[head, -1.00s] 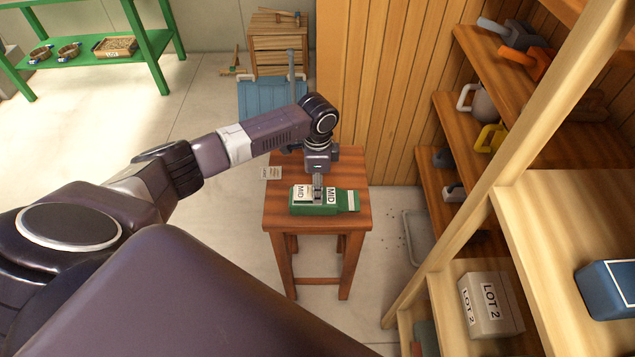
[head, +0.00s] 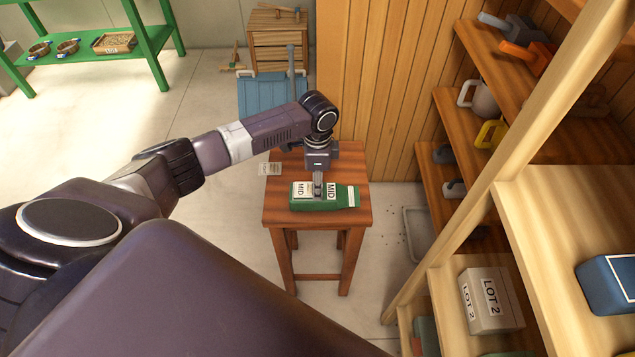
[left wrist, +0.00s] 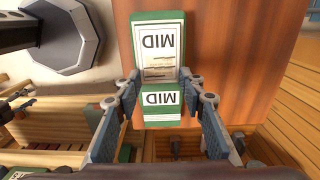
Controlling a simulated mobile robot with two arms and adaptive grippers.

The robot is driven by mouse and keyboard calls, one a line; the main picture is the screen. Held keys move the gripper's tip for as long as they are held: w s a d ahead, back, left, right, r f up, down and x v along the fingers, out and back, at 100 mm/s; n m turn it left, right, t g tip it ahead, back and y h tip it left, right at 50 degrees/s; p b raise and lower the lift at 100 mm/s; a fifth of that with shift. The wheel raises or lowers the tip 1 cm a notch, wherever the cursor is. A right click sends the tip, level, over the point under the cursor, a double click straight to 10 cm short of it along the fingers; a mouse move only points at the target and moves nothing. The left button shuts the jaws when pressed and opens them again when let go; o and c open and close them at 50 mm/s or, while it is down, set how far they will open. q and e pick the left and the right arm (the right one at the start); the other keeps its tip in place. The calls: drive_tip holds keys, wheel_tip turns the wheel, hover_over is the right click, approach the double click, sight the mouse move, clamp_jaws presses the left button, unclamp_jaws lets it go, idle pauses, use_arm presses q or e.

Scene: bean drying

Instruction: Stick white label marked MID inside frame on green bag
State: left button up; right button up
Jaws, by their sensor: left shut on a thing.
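The green bag (head: 322,203) lies flat on the small wooden table. Its face has two white patches marked MID: a larger left one (head: 303,189) with fine print, and a smaller right one (head: 331,191). The bag also shows in the left wrist view (left wrist: 137,60), with the larger patch (left wrist: 160,42) above and the smaller one (left wrist: 157,98) below. My left gripper (head: 318,189) points down over the bag between the patches. Its fingers (left wrist: 160,83) straddle the bag's sides and are shut on it. I cannot tell whether either patch is loose. My right gripper is not in view.
The wooden table (head: 350,222) has bare top in front of the bag. Wooden shelves with a LOT 2 box (head: 490,300) stand at the right. A blue-topped crate (head: 270,97) stands behind.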

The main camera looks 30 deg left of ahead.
use_arm(q)
drive_tip(key=shift+f, duration=0.3)
drive_tip(key=o, duration=0.8)
drive_tip(key=shift+o, duration=0.2)
wheel_tip(320, 180, up, 12)
idle(0.6)
